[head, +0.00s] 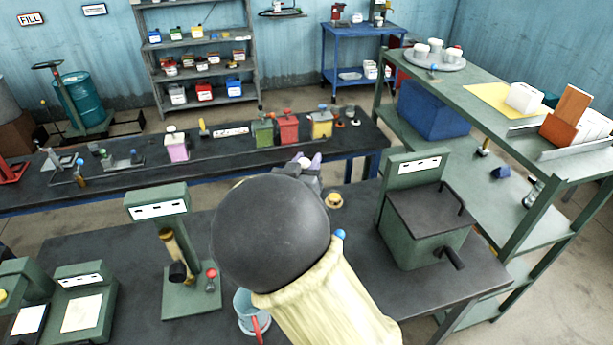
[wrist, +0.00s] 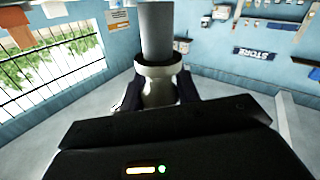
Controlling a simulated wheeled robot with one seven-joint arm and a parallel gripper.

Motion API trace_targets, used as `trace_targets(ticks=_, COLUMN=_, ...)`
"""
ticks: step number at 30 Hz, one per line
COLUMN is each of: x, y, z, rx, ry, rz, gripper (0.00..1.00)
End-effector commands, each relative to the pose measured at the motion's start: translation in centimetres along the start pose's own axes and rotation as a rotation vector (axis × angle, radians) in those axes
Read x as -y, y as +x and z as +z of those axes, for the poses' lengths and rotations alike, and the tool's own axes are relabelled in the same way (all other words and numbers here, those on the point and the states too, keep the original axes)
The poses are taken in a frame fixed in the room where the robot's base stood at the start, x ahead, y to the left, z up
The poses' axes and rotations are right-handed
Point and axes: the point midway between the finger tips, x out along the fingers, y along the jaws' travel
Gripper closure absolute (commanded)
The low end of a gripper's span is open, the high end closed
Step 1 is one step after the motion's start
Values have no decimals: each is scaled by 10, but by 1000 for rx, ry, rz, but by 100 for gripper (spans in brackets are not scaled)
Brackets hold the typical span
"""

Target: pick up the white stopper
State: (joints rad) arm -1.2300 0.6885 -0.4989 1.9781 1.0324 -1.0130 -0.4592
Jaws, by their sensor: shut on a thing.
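The white stopper (wrist: 158,90) is between the two dark fingers of my gripper (wrist: 159,97) in the wrist view. It has a pale, rounded body and a wide pale collar. A plain grey cylinder rises from the collar to the top of that view. My gripper is shut on the pale body. In the head view, my gripper (head: 306,165) shows only partly beyond my dark round arm joint, above the gap between the near and far benches. A small pale piece shows at its fingers there; most of the stopper is hidden.
The far bench (head: 215,160) carries green, red and yellow cans (head: 289,127) and a pink one (head: 176,145). On the near bench are a green lidded box (head: 425,230) at right and a green stand (head: 190,290) at left. A green shelf rack (head: 480,120) stands right.

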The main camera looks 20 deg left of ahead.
Motion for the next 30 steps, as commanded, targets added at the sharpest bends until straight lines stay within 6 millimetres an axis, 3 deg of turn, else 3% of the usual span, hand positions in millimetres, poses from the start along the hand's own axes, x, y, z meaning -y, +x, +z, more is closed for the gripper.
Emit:
trace_targets(ticks=6, x=-7, y=0, z=-36, rx=-2, ry=6, rz=0, gripper=94)
trace_targets(ticks=12, x=-11, y=0, z=-54, rx=0, ry=3, rz=1, gripper=94)
trace_targets(ticks=30, x=-11, y=0, z=-56, rx=0, ry=0, rz=1, gripper=94)
